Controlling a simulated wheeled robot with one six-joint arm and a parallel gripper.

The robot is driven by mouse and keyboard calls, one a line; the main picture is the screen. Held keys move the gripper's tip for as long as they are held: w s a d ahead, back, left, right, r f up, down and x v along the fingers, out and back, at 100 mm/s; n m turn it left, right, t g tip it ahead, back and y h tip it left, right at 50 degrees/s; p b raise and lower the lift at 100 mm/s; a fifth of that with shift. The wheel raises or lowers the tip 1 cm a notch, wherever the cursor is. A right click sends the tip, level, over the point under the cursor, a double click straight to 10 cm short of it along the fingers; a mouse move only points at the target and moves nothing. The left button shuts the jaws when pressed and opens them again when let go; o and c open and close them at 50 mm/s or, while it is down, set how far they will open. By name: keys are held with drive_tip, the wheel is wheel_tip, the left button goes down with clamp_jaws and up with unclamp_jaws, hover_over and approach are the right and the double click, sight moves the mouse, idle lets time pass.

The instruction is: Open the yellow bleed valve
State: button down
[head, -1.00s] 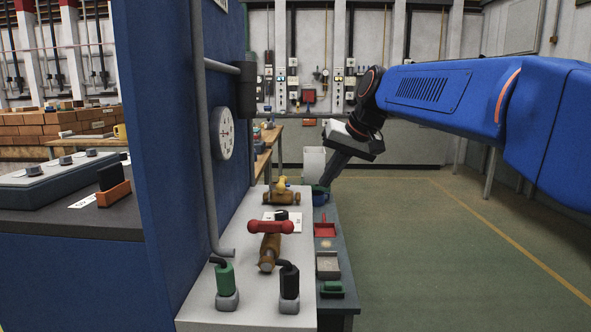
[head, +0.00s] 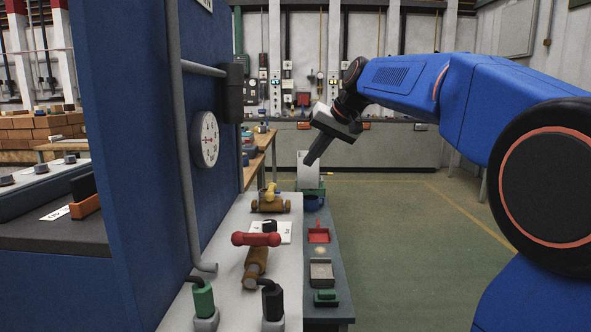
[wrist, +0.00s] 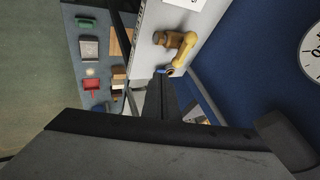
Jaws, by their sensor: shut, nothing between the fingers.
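The yellow bleed valve (head: 270,191) sits on a brass pipe body (head: 271,207) at the far end of the pale bench top. In the wrist view its yellow lever (wrist: 184,50) shows near the top middle, beside the dark fingers. My gripper (head: 308,162) is shut and empty, pointing down and left. In the head view its tip appears above and to the right of the valve, with a visible gap. The tip also shows in the wrist view (wrist: 163,76), near the lever's end; whether they touch there is hard to tell.
A red-handled valve (head: 256,240) stands nearer on the bench, with green (head: 203,300) and black (head: 272,302) connectors in front. A blue panel with a gauge (head: 205,139) rises on the left. A lower shelf at right holds a red tray (head: 319,235). Floor is clear to the right.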

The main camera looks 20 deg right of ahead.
sight(269, 184)
drive_tip(key=w+a+f, duration=0.6)
drive_tip(key=a+f, duration=0.1)
drive_tip(key=shift+f, duration=0.3)
drive_tip(key=shift+w+n+g+y, duration=0.2)
drive_tip(key=shift+n+y, duration=0.1)
drive_tip(key=shift+n, duration=0.25)
drive_tip(key=shift+w+n+g+y, duration=0.2)
drive_tip(key=shift+n+y, duration=0.1)
drive_tip(key=shift+n, duration=0.25)
idle(0.3)
drive_tip(key=n, duration=0.1)
drive_tip(key=n+g+y, duration=0.1)
drive_tip(key=shift+w+a+n, duration=0.15)
drive_tip(key=shift+w+n, duration=0.15)
drive_tip(key=shift+w, duration=0.1)
drive_tip(key=n+g, duration=0.1)
drive_tip(key=n, duration=0.1)
drive_tip(key=w+a+n+g, duration=0.1)
drive_tip(key=n, duration=0.1)
drive_tip(key=n+g+y, duration=0.1)
drive_tip(key=n+g, duration=0.1)
drive_tip(key=shift+w+a, duration=0.25)
drive_tip(key=shift+a, duration=0.1)
drive_tip(key=shift+w+a, duration=0.2)
drive_tip(key=shift+a, duration=1.05)
